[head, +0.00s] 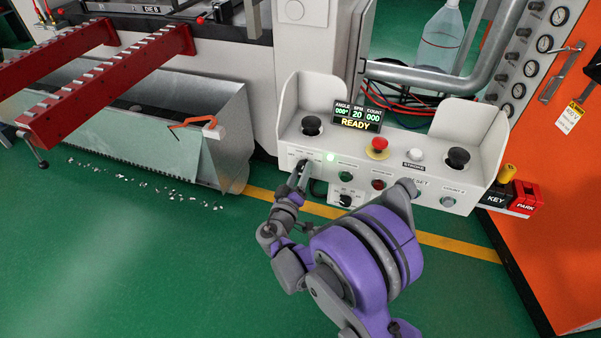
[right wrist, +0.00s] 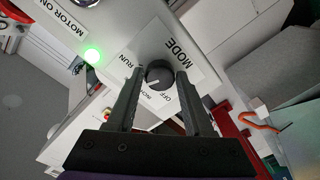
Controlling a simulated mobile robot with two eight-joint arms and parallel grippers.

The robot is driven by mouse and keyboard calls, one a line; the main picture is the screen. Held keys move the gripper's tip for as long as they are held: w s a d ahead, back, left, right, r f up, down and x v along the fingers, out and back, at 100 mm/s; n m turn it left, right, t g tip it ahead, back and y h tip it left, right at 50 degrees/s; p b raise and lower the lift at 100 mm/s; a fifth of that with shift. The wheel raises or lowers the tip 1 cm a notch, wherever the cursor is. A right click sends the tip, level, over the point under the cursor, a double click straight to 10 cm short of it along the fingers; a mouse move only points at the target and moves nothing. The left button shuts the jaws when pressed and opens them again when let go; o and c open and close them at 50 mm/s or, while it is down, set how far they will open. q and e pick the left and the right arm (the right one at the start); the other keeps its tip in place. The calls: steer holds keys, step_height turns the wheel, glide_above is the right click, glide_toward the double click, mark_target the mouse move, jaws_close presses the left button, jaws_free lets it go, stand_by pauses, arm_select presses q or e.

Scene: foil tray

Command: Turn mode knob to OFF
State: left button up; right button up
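The dark round MODE knob (right wrist: 159,74) is on a white plate (right wrist: 190,68) marked MODE, RUN and OFF in the right wrist view. A third label is partly covered by a finger. A pale mark shows on the knob's lower left, on the side of that covered label. My right gripper (right wrist: 162,78) is open, with one fingertip on each side of the knob. I cannot tell whether the fingers touch it. In the head view my right gripper (head: 299,168) is at the panel's left end and hides the knob. My left gripper is out of view.
The white control panel (head: 403,150) has a READY display (head: 357,116), a red emergency button (head: 377,146), black palm buttons and a second selector (head: 345,199). A metal scrap bin (head: 225,140) stands left.

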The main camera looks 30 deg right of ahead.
jaws_close()
steer(key=shift+n, duration=0.3)
steer(key=n, duration=0.3)
steer(key=shift+n, duration=0.4)
steer(key=n, duration=0.3)
steer(key=shift+b, duration=0.35)
steer(key=n, duration=0.4)
steer(key=shift+n, duration=0.4)
steer(key=shift+n+g+b, duration=0.3)
steer(key=shift+n+b, duration=0.1)
steer(key=shift+n, duration=1.2)
